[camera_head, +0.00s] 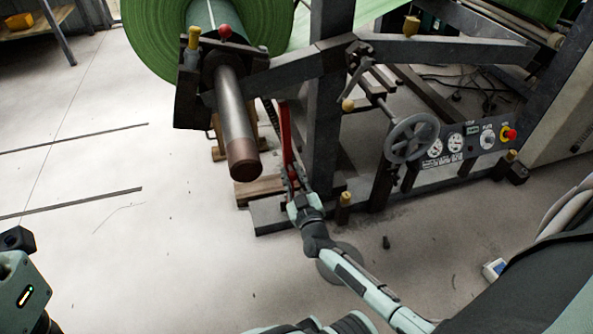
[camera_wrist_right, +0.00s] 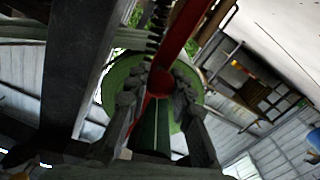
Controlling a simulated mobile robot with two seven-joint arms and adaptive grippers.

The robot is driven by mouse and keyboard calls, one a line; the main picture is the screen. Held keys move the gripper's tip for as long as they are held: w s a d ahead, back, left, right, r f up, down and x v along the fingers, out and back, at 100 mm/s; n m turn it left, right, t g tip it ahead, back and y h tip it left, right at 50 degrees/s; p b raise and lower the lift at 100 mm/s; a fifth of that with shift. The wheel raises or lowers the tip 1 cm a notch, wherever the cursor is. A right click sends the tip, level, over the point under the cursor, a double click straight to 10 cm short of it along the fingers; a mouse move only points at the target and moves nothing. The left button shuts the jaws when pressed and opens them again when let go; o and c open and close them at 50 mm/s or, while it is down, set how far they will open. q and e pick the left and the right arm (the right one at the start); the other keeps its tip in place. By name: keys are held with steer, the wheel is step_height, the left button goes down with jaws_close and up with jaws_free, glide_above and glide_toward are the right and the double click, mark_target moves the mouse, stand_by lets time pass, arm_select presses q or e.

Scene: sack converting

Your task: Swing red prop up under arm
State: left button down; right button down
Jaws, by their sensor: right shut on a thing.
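The red prop (camera_head: 286,138) hangs nearly upright below the grey arm (camera_head: 290,70), beside the dark upright post. My right gripper (camera_head: 292,178) is at its lower end and is shut on it. In the right wrist view the red prop (camera_wrist_right: 182,32) runs up from between the two dark fingers (camera_wrist_right: 160,92). The prop's top end is partly hidden behind the arm and roll shaft, so I cannot tell whether it touches the arm. Part of my left arm shows at the lower left, but its fingers do not show.
A green roll (camera_head: 150,40) sits on a steel shaft (camera_head: 236,120) that juts toward me, left of the prop. A handwheel (camera_head: 411,138) and a gauge panel (camera_head: 470,143) stand to the right. Wooden blocks (camera_head: 258,188) lie under the shaft. The floor at left is mostly clear.

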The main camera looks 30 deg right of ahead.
mark_target(286, 139)
steer(key=c, duration=1.3)
jaws_free()
steer(key=shift+a, duration=0.4)
steer(key=shift+d, duration=0.1)
steer(key=shift+r, duration=0.1)
step_height(286, 139, up, 10)
steer(key=shift+f, duration=0.1)
